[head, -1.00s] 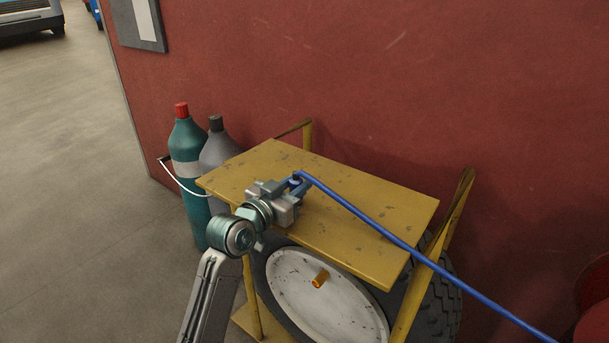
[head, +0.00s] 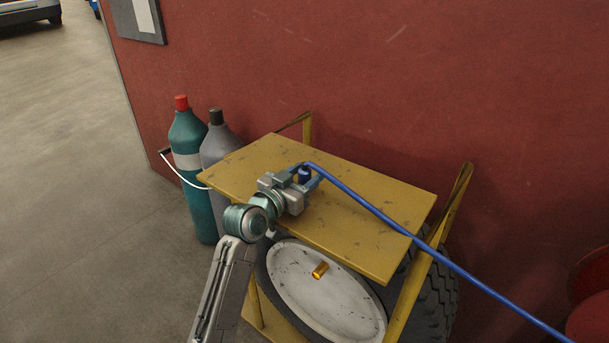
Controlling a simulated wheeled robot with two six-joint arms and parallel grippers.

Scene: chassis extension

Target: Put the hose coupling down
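The hose coupling (head: 304,175) is a small dark blue piece at the end of a blue hose. In the head view it stands about upright at the yellow shelf top, between my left gripper's fingers. My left gripper (head: 304,176) reaches in low over the shelf from the front left. Its bluish fingers look spread to either side of the coupling, with its lower end partly hidden by the gripper. Whether the coupling's base touches the shelf is hard to see. My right gripper is not in view.
The yellow cart (head: 375,245) has a scuffed flat top with free room around the gripper. A spare wheel (head: 325,295) sits beneath. A teal cylinder (head: 187,140) and a grey cylinder (head: 218,145) stand at left. The blue hose (head: 440,260) runs to the lower right. A red wall stands behind.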

